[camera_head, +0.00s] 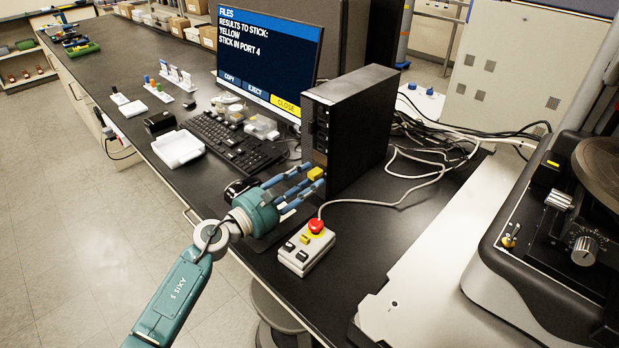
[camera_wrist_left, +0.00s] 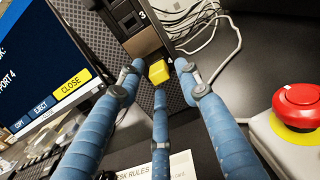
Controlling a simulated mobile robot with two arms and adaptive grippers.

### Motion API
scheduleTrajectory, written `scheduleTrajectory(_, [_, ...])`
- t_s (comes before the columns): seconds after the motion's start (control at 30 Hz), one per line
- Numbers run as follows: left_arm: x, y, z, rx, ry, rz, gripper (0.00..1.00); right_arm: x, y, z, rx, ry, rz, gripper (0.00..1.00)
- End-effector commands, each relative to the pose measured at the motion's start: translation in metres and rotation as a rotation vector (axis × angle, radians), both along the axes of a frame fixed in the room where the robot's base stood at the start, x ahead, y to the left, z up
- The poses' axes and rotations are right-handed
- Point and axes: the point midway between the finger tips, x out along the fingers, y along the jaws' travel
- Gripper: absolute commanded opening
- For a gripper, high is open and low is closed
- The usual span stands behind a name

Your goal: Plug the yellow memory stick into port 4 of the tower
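The yellow memory stick (camera_head: 316,174) is at the lower front face of the black tower (camera_head: 364,125). In the left wrist view, the yellow stick (camera_wrist_left: 158,72) sits beside the label 4 and seems to stick out of the tower front; its inner end is hidden. My left gripper (camera_head: 308,180) reaches toward the tower from the left. In the left wrist view, the blue fingers of my left gripper (camera_wrist_left: 160,80) are spread around the stick, with gaps at both sides. The monitor (camera_head: 268,57) reads "Results to stick: yellow, stick in port 4". My right gripper is not in view.
A control box (camera_head: 302,258) with a red button (camera_head: 316,226) stands just right of my left gripper. Its cable (camera_head: 385,200) runs behind the tower. A keyboard (camera_head: 232,140) and white tray (camera_head: 178,149) lie to the left. A large instrument (camera_head: 545,240) stands at right.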

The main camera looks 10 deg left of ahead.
Motion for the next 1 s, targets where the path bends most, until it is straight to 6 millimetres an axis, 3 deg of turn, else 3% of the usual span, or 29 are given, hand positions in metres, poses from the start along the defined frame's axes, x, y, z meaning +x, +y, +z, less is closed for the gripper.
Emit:
scheduleTrajectory(0.5, [-0.042, 0.028, -0.001, 0.001, 0.000, 0.000, 0.35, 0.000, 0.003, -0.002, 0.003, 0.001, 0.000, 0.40])
scheduleTrajectory(1.0, [-0.051, 0.034, 0.000, 0.000, 0.001, 0.000, 0.35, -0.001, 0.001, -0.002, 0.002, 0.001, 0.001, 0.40])
